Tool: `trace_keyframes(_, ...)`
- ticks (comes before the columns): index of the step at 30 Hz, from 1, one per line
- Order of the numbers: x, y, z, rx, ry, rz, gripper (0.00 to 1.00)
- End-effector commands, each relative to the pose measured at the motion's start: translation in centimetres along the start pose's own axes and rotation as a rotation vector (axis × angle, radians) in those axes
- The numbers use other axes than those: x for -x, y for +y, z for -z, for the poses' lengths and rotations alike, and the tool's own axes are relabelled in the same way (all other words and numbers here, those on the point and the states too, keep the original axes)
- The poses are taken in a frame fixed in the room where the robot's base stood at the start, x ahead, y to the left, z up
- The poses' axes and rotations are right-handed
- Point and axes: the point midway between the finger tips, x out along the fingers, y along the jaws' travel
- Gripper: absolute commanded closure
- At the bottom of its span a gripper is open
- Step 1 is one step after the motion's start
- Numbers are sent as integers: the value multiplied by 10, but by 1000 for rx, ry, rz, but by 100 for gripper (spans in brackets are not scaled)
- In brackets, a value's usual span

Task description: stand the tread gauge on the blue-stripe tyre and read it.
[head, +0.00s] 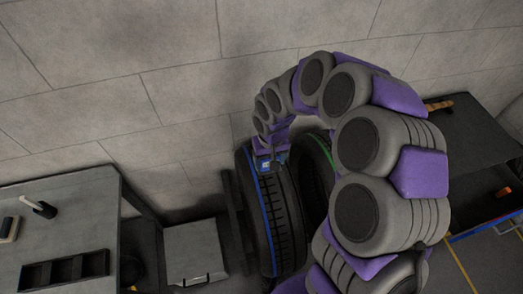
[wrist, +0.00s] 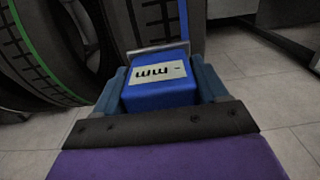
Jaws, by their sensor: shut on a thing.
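My gripper (head: 270,154) is shut on the blue tread gauge (wrist: 160,92), with one finger on each side of it. In the wrist view its pale display shows a dash and "mm", upside down, with no number. The gauge's grey end plate (wrist: 158,50) faces the tread of the blue-stripe tyre (head: 288,215). That tyre stands upright below my gripper in the head view, and its tread (wrist: 148,20) and blue stripe (wrist: 195,30) fill the wrist view's top middle. I cannot tell whether the plate touches the tread.
A green-stripe tyre (head: 314,165) stands close to the right of the blue-stripe one; it also shows in the wrist view (wrist: 35,60). A grey bench (head: 60,225) with a black tray (head: 65,270) is left. A dark table (head: 470,150) is right. A wall rises behind.

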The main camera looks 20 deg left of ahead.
Motion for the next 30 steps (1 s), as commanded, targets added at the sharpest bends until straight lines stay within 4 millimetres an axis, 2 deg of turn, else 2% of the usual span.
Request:
trace_keyframes(3,-10,0,2,-2,-4,-1,61)
trace_keyframes(12,-46,-19,14,1,-14,-18,61)
trace_keyframes(15,-54,-18,14,2,-12,-18,61)
trace_keyframes(24,-54,0,2,0,0,0,61)
trace_keyframes(30,-55,-4,5,0,-2,-4,61)
